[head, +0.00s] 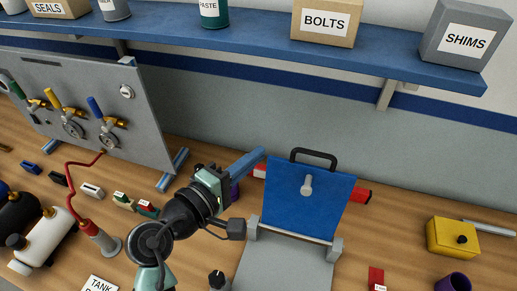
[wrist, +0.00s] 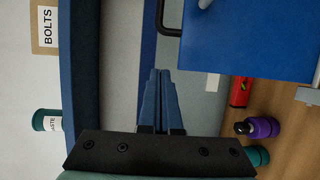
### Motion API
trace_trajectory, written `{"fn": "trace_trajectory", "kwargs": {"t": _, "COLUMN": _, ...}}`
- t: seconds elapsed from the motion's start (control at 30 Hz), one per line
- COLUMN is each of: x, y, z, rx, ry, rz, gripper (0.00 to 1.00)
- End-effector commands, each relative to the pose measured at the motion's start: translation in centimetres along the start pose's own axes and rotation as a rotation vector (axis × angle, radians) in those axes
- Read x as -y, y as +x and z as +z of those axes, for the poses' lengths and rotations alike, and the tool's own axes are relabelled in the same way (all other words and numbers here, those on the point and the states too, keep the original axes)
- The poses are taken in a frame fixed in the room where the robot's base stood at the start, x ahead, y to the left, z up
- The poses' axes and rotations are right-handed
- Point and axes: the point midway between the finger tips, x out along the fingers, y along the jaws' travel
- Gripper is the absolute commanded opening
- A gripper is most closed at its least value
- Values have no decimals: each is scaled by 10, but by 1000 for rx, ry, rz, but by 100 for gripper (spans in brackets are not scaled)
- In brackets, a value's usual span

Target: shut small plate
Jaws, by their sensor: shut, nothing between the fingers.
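A blue plate (head: 308,200) with a black handle (head: 313,158) on its top edge and a grey knob (head: 306,186) on its face stands raised at the back of a grey base (head: 282,265). Grey hinge blocks flank its lower edge. It also shows at the upper right of the wrist view (wrist: 250,45). My gripper (head: 261,154) has its blue fingers together, empty, just left of the plate's upper left corner. The fingers point toward the wall in the wrist view (wrist: 160,72). I see a gap between fingers and plate there.
A blue shelf (head: 250,38) with boxes and cans hangs above. A valve panel (head: 85,105) stands at left. A red level (head: 363,196) lies behind the plate, near a purple bottle (wrist: 262,128). A yellow box (head: 452,237) sits right; bare bench lies between.

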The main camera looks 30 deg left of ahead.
Motion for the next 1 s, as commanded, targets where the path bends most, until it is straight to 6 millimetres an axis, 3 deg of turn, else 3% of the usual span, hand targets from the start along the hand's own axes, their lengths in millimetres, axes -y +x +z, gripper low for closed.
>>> {"fn": "trace_trajectory", "kwargs": {"t": 0.37, "x": -4, "y": 78, "z": 0, "rx": 1, "ry": 5, "rz": -1, "gripper": 0}}
{"fn": "trace_trajectory", "kwargs": {"t": 0.7, "x": -2, "y": 56, "z": 28, "rx": -1, "ry": 4, "rz": 0, "gripper": 0}}
{"fn": "trace_trajectory", "kwargs": {"t": 1.0, "x": 0, "y": 53, "z": 32, "rx": -1, "ry": 6, "rz": 0, "gripper": 0}}
